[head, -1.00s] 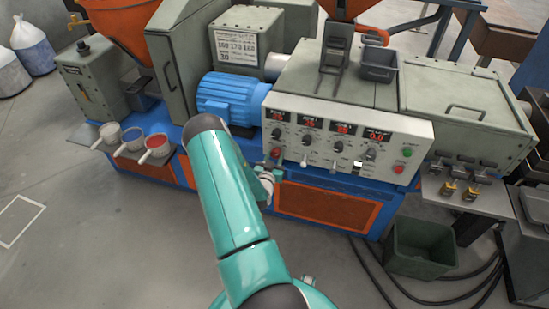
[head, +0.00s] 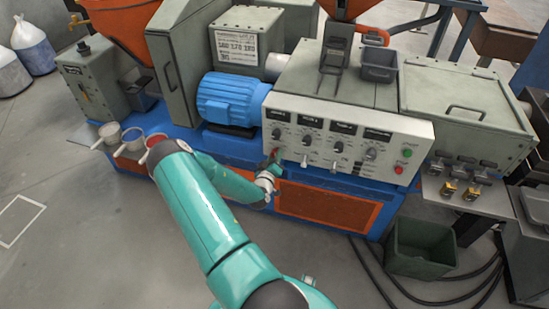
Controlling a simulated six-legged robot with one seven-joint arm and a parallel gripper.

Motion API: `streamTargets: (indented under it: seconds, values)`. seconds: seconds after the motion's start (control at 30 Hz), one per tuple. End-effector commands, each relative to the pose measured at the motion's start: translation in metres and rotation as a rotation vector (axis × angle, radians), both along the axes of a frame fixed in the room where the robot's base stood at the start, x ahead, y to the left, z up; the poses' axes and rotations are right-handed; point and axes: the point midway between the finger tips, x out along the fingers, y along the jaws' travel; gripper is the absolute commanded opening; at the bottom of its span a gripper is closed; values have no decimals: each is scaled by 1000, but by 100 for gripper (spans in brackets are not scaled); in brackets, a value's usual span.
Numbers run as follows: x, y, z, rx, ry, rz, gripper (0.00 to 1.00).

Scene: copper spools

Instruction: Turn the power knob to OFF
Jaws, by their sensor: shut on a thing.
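The power knob (head: 276,152), a small red handle, sits at the lower left of the white control panel (head: 410,158). My gripper (head: 273,162) reaches up to it from below and is shut on it. The fingertips and part of the knob are small and partly hidden, so I cannot read the knob's pointer or marking. The panel's several displays (head: 311,122) are dark.
Black knobs and small levers line the panel, with a green button (head: 407,153) and a red button (head: 399,169) at its right. A blue motor (head: 232,98) stands just left. Cups (head: 133,139) sit on a ledge. A green bin (head: 420,247) and cables lie on the floor.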

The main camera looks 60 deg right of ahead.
Motion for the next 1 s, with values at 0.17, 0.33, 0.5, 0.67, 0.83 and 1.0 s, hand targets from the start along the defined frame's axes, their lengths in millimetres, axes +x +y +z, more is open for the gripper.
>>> streamTargets:
  seconds: [0.17, 0.33, 0.5, 0.67, 0.83, 1.0]
  values:
    - [1, 2, -2, -25, 170, 2, 15]
    - [0, 2, -2, -50, 330, 1, 15]
    - [1, 2, -2, -74, 483, 2, 15]
    - [0, 2, -2, -93, 604, 0, 15]
    - [0, 2, -2, -108, 701, -1, 15]
    - [0, 1, -2, -118, 762, -2, 15]
